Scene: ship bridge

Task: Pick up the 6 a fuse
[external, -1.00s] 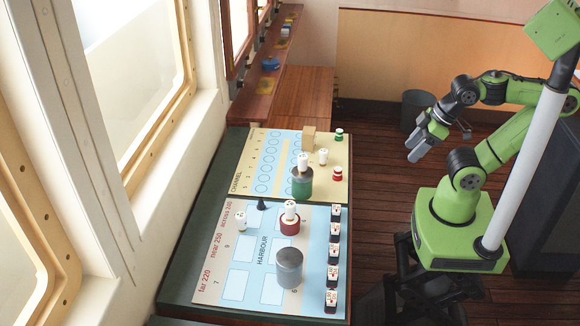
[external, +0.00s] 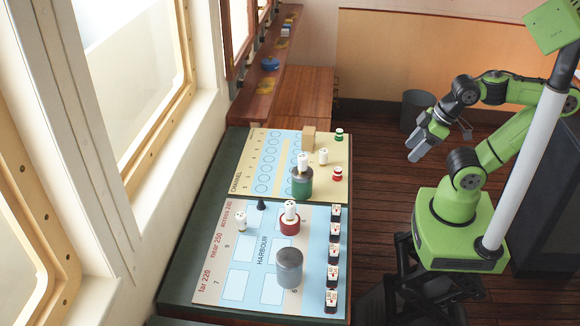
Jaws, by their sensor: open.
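Several small white cylinders with dark marks, which look like fuses, are on the table; their labels are too small to read, so I cannot tell which is the 6 A fuse. One white cylinder (external: 323,156) stands on the channel chart. Another (external: 303,160) is on or just behind a green cylinder with a grey top (external: 302,184). A third (external: 290,209) is on a red round base (external: 289,227). One more (external: 240,221) is at the left of the harbour chart. My gripper (external: 430,142) is open and empty, over the floor right of the table, apart from everything on it.
The harbour chart (external: 211,284) lies nearest on the green table. A grey cylinder (external: 289,268) stands on it, with several black-and-white blocks (external: 334,252) along its right edge. A wooden block (external: 308,138), red and green pieces and a black cone (external: 262,204) stand nearby. A bin (external: 415,108) stands behind.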

